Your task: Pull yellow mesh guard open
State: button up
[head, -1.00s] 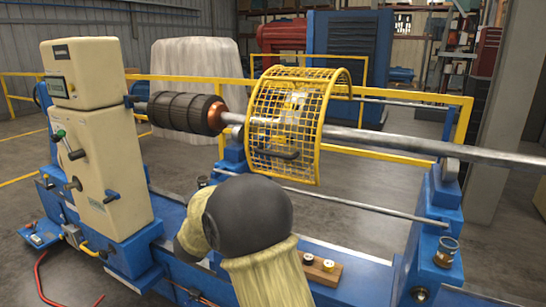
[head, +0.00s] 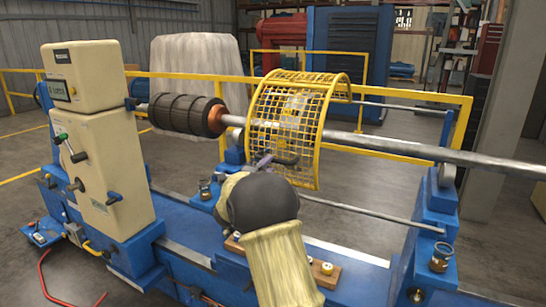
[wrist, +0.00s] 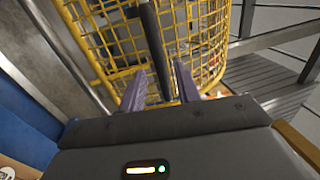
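The yellow mesh guard (head: 300,110) arches over the steel shaft, its mesh front hanging down toward me. Its dark handle (head: 284,160) is a short bar low on the front. My gripper (head: 264,161) is close to the handle's left end, partly hidden by my own arm. In the wrist view the guard (wrist: 200,45) fills the upper middle, and the handle (wrist: 150,40) runs down between my two fingers. My gripper (wrist: 160,75) is open, with a finger on each side of the bar. Whether either finger touches it I cannot tell.
The shaft (head: 400,150) runs right from a dark rotor (head: 185,113) to a blue support (head: 437,205). A beige control cabinet (head: 95,150) stands left. A wooden block (head: 326,272) with small parts and a metal cup (head: 442,255) sit on the blue bed.

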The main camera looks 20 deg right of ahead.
jog(key=p+x, duration=0.1)
jog(key=x, duration=0.3)
jog(key=shift+d, duration=0.1)
grip_shut()
